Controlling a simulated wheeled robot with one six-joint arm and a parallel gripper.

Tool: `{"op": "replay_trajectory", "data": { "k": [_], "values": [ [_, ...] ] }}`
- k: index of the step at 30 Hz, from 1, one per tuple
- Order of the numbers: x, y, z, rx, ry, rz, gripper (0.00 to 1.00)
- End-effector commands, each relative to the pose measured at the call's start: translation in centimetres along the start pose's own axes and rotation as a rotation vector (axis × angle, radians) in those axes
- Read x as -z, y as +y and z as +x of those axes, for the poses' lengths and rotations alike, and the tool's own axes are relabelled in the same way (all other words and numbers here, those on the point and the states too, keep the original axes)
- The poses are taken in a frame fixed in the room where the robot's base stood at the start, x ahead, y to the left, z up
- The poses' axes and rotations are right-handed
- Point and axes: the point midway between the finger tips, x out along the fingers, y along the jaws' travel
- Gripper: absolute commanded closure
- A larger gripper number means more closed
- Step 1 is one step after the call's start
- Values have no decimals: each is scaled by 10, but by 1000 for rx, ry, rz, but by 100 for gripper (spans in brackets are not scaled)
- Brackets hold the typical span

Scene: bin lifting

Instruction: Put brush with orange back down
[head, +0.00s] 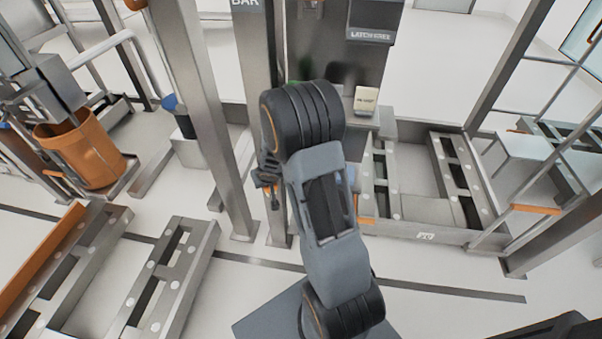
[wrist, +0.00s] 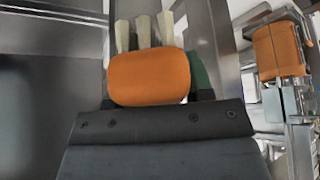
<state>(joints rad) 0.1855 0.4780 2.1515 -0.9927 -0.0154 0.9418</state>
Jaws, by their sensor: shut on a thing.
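The brush with the orange back (wrist: 148,77) is in the wrist view, right in front of my gripper (wrist: 152,94). Its rounded orange back faces the camera, and pale cream tufts (wrist: 143,33) stick out beyond it at the top of the picture. My gripper is shut on the brush, with dark and green finger parts at its two sides. The brush is held off any visible surface. In the head view my own arm hides the gripper and the brush; I cannot make out either clearly there.
An orange bin (head: 84,150) stands in a metal frame at the left, and an orange bin also shows in the wrist view (wrist: 277,50). A grey post (head: 205,110) stands left of my arm. A dark panel (head: 350,60) and low metal rails (head: 460,175) lie beyond.

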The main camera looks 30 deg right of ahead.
Motion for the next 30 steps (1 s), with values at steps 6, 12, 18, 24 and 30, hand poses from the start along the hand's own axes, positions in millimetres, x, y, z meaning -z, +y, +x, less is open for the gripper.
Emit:
{"op": "replay_trajectory", "data": {
  "k": [6, 12, 18, 24, 30],
  "values": [
    [-31, 29, 9, -116, 4, 188, 71],
    [-60, 50, 7, -206, 0, 359, 71],
    [-81, 65, 1, -268, -6, 489, 71],
    [-74, 85, 1, -299, -12, 556, 71],
    [-36, 117, 22, -301, -12, 560, 71]
  ]
}}
